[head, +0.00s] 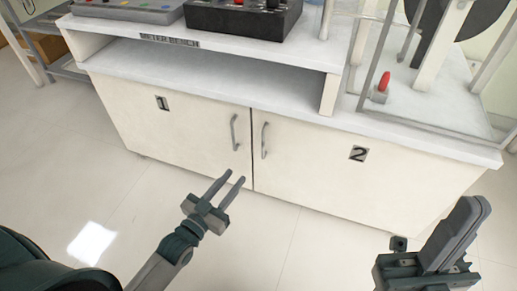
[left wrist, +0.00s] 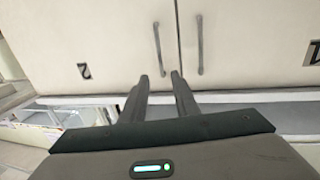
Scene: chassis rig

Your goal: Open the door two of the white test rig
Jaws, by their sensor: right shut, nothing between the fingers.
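The white test rig (head: 215,85) has a cabinet with two doors, both flush and closed. Door two (head: 330,190), labelled 2, is on the right, with a vertical grey bar handle (head: 264,141) near the middle seam. In the left wrist view the cabinet appears upside down, with door two (left wrist: 90,35) on the left and its handle (left wrist: 158,48) beyond the fingertips. My left gripper (head: 236,177) is open and empty, in front of the cabinet's lower part near the seam, apart from both handles. My right gripper (head: 480,207) is shut and empty at the lower right.
Door one (head: 180,120) has its own handle (head: 234,132) just left of the seam. Control boxes (head: 243,17) stand on the upper shelf. A clear-walled enclosure with a red button (head: 383,82) is at the right. The floor (head: 130,195) before the cabinet is clear.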

